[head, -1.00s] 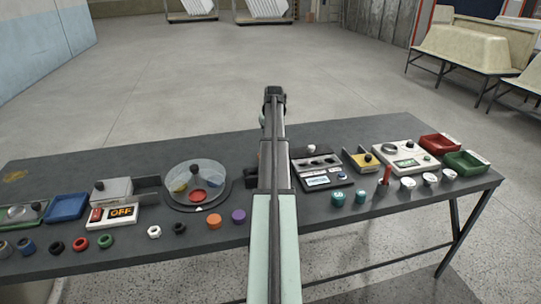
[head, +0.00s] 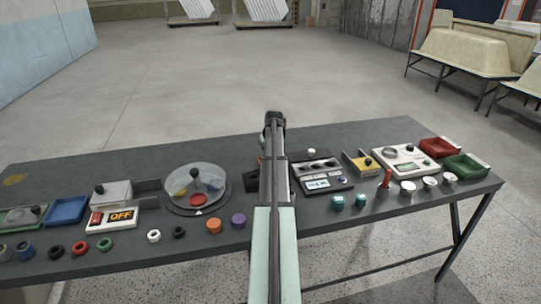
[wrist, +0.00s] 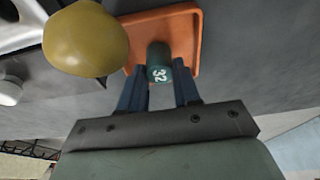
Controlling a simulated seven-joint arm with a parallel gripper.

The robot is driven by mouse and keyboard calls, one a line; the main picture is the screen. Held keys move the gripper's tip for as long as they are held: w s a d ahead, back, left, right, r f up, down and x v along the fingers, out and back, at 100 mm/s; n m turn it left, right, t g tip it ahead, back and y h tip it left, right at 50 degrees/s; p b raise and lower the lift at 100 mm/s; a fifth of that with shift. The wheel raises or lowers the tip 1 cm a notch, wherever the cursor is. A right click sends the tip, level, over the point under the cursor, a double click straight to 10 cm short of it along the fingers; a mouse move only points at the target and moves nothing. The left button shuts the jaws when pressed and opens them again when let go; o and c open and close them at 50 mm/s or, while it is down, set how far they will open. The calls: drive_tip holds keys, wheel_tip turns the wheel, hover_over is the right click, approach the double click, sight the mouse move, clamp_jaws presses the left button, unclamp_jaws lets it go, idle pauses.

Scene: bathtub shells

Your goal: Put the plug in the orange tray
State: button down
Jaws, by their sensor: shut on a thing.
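The plug (wrist: 158,58), a dark teal cylinder marked 32, is between the blue fingers of my gripper (wrist: 159,78) in the wrist view. My gripper is shut on it. The orange tray (wrist: 188,25) lies behind and below the plug in that view, and the plug overlaps its near part. Whether the plug touches the tray floor I cannot tell. In the head view my arm hides the gripper, the held plug and most or all of the tray.
A yellow rounded object (wrist: 85,38) is close to the left of the tray. In the head view, two teal cylinders (head: 337,202) stand near the front edge, right of my arm.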

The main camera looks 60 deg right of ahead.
drive_tip(key=shift+f, duration=0.1)
drive_tip(key=c, duration=0.8)
unclamp_jaws()
drive_tip(key=v, duration=1.2)
drive_tip(key=shift+w, duration=0.1)
